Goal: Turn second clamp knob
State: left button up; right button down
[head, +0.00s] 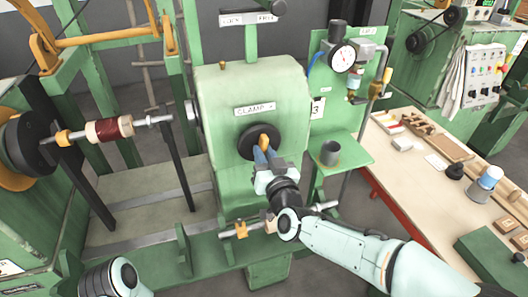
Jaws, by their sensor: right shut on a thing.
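The clamp knob (247,140) is a round black disc on the front of a green machine housing (228,85), under a plate (255,109) that reads "CLAMP". An orange grip piece (264,141) stands out from the disc's middle. My right gripper (265,154) reaches up from the lower right, and its blue fingertips are shut on the orange grip piece. The fingers hide the lower right part of the disc. Part of my left arm shows at the bottom left edge; its gripper is out of view.
A spindle with a dark red coil (109,128) is at the left. A green shelf with a grey cup (330,153) stands just right of the knob. A pressure gauge (343,57) is above it. A workbench (401,158) with small parts is at the right.

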jog(key=shift+n, duration=1)
jog(key=shift+p, duration=0.3)
jog(key=c, duration=1)
grip_release()
jog(key=shift+c, duration=0.2)
jog(key=shift+s, duration=0.1)
jog(key=b+v, duration=0.1)
jog(key=v, duration=1.2)
jog(key=shift+s+d, duration=0.1)
